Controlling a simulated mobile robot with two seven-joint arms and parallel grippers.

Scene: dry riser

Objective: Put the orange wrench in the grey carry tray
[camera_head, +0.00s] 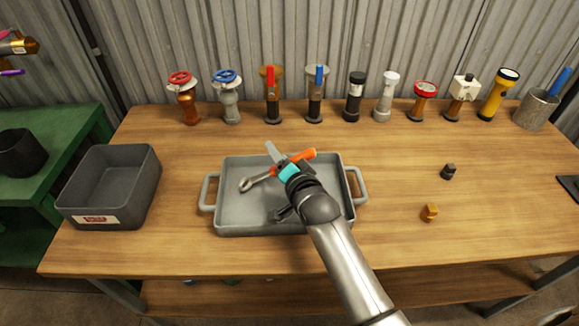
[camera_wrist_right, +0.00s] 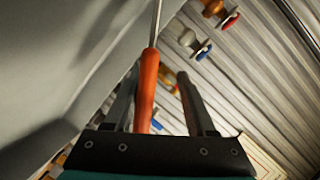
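The orange wrench (camera_head: 303,156) has an orange handle and a silver ring end (camera_head: 246,185). It lies at a slant over the grey carry tray (camera_head: 232,222), its ring end over the tray floor and its handle by the back rim. My right gripper (camera_head: 277,155) is at the wrench, over the tray. In the right wrist view the orange handle (camera_wrist_right: 147,85) is between the dark fingers (camera_wrist_right: 160,85), near the left finger, with a gap to the right one. The fingers look open. The teal wrist hides part of the wrench. My left gripper is out of view.
A deep grey bin (camera_head: 125,180) stands left of the tray. Several valves and a yellow flashlight (camera_head: 497,95) line the back, with a metal cup (camera_head: 536,108) at right. Small black (camera_head: 448,171) and yellow (camera_head: 429,212) pieces lie right of the tray.

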